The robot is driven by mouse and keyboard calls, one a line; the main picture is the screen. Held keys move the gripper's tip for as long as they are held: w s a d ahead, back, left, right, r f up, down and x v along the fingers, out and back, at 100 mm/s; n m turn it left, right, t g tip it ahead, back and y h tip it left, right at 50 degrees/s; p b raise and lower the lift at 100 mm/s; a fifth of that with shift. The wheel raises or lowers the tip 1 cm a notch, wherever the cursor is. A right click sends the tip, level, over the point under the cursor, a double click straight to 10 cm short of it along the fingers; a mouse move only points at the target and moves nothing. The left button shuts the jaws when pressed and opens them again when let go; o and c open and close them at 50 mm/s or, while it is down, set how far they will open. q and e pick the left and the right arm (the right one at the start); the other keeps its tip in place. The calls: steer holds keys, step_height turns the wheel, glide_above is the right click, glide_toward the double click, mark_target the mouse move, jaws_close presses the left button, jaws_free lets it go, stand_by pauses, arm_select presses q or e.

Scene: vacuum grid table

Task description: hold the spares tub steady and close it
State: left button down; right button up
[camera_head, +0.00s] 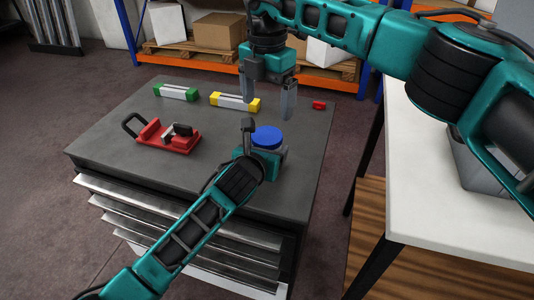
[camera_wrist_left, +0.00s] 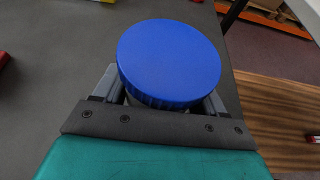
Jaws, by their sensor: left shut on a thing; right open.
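The spares tub (camera_head: 281,163) stands on the grey top of the cabinet near its front right, mostly hidden by my left gripper and its lid. Its round blue lid (camera_head: 267,137) sits on top and looks level; whether it is tight I cannot tell. The lid (camera_wrist_left: 170,60) fills the middle of the left wrist view and hides most of the tub. My left gripper (camera_head: 262,152) is shut on the tub, a finger on either side below the lid. My right gripper (camera_head: 267,104) is open and empty above the lid, pointing down, apart from it.
On the cabinet top (camera_head: 110,150) lie a red clamp-like tool (camera_head: 165,137), a green-ended block (camera_head: 176,92), a yellow-ended block (camera_head: 234,102) and a small red piece (camera_head: 319,105). A white table (camera_head: 430,200) stands at the right. Shelves with boxes (camera_head: 217,32) are behind.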

steer(key=n, duration=0.5)
steer(key=shift+w+n, duration=0.15)
steer(key=shift+n, duration=0.25)
steer(key=n, duration=0.5)
steer(key=shift+w+a+r, duration=0.1)
steer(key=shift+w, duration=0.05)
steer(key=n, duration=0.5)
steer(key=shift+w+n+t, duration=0.15)
steer(key=shift+n+t, duration=0.15)
steer(key=shift+n, duration=0.1)
steer(key=n, duration=0.5)
steer(key=shift+r+n, duration=0.1)
steer(key=shift+n, duration=0.2)
steer(key=n, duration=1)
steer(key=shift+s+n, duration=0.2)
steer(key=shift+n, duration=0.2)
steer(key=n, duration=0.5)
steer(key=shift+s, duration=0.15)
steer(key=n, duration=0.6)
steer(key=shift+s+f+n, duration=0.15)
steer(key=shift+f+n, duration=0.1)
steer(key=shift+n, duration=0.05)
